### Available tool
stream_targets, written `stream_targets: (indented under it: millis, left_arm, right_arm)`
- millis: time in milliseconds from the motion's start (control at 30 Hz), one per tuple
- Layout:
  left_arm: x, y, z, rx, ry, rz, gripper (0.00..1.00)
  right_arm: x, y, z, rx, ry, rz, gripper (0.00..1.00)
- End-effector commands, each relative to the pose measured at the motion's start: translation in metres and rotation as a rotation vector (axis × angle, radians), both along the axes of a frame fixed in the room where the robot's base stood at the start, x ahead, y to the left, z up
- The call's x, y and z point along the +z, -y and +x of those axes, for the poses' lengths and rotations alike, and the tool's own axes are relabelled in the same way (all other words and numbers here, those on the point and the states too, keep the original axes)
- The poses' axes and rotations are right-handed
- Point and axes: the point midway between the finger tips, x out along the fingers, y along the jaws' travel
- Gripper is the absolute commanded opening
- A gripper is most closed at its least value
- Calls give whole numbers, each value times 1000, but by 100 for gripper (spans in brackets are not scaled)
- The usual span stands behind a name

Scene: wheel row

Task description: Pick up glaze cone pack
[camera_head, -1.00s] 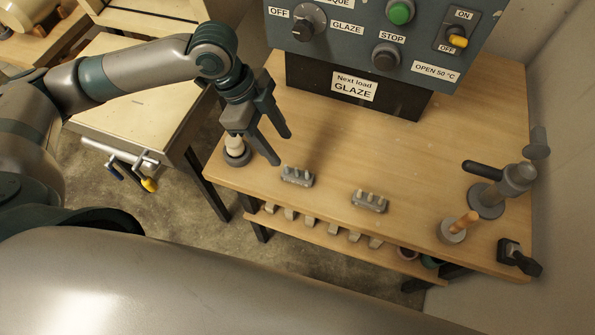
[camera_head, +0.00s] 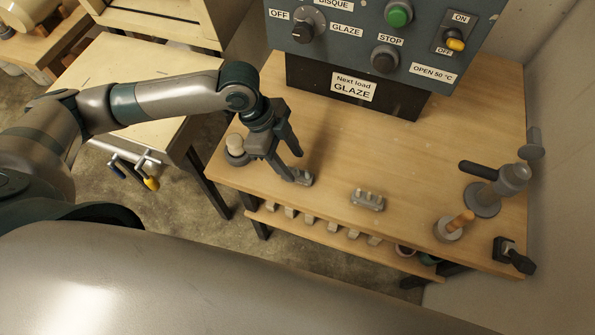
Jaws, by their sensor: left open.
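Two small grey cone packs with pale cones stand near the table's front edge. The left cone pack (camera_head: 302,178) is partly hidden behind a finger of my left gripper. The right cone pack (camera_head: 368,200) stands clear of it. I cannot tell which one is the glaze pack, as no label on either is readable. My left gripper (camera_head: 297,168) is open and empty, pointing down over the left pack; I cannot tell whether it touches. My right gripper is not in view.
The table (camera_head: 415,160) holds a pale-topped knob in a dark base (camera_head: 236,148) at left. The control box (camera_head: 400,60) rises behind. The table's middle is clear.

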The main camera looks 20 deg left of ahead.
Motion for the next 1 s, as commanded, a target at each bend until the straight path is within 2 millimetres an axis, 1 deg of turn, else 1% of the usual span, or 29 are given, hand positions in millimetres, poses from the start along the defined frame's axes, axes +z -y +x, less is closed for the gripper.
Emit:
stream_targets:
  millis: [33,167,233,367,500,867,967,1000]
  left_arm:
    - [-3,3,-1,0,-3,1,47]
    - [-17,10,-1,1,-4,0,47]
    - [-27,13,-1,1,-4,1,47]
    - [-37,17,-1,-1,-2,1,47]
    - [-40,18,0,-1,-1,1,47]
    - [-39,17,0,-1,-1,1,47]
    - [-39,17,0,-1,-1,1,25]
    - [-39,17,0,-1,-1,1,16]
  right_arm:
    - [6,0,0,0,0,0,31]
    - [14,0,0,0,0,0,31]
    - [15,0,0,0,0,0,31]
    - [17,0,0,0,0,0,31]
    - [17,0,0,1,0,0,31]
    - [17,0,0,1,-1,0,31]
    - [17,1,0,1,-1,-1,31]
    - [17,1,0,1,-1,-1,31]
